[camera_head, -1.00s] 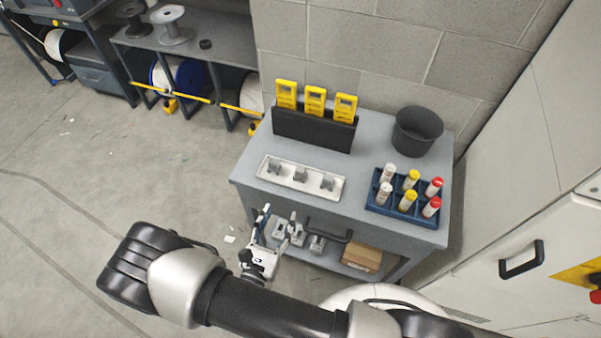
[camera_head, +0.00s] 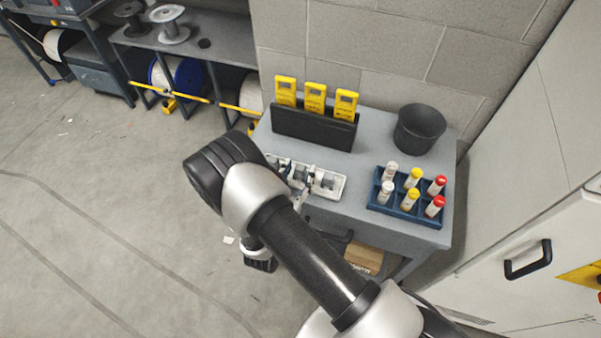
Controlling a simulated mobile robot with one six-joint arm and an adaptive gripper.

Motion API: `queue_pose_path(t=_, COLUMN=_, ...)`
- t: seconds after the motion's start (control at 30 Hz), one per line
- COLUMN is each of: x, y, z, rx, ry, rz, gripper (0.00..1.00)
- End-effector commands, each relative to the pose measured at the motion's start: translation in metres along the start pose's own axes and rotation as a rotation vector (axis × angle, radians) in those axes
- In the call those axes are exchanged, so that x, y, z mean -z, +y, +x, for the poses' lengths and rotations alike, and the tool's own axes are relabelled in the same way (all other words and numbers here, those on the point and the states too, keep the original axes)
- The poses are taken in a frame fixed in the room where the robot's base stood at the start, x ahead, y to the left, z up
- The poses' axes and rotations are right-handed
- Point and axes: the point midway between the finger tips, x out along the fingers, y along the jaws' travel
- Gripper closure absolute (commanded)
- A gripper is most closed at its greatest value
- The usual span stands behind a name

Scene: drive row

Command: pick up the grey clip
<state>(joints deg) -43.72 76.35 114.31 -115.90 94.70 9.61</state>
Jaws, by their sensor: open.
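The white tray (camera_head: 335,193) lies on the grey worktop and holds small grey clips. The right grey clip (camera_head: 326,181) shows clearly in it. My gripper (camera_head: 303,183) is at the tray's front edge, around its middle part, with its fingers open. The middle clip is mostly behind my fingers, and I cannot tell whether they touch it or stand around it. My arm covers the tray's left end, so the left clip is largely hidden.
A black holder (camera_head: 312,131) with three yellow devices stands behind the tray. A blue rack (camera_head: 405,212) of capped bottles is to the right, with a dark bucket (camera_head: 418,130) behind it. A cardboard box (camera_head: 364,259) lies on the lower shelf.

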Motion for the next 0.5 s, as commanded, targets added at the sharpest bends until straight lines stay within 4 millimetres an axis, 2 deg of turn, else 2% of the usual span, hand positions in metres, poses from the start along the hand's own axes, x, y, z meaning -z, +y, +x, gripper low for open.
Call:
queue_pose_path(t=0.27, x=-0.0003, y=0.0003, z=0.0048, rx=-0.001, ry=0.0, rz=0.0, gripper=0.52)
queue_pose_path(t=0.5, x=-0.0002, y=0.0002, z=0.0045, rx=-0.001, ry=0.0, rz=0.0, gripper=0.67)
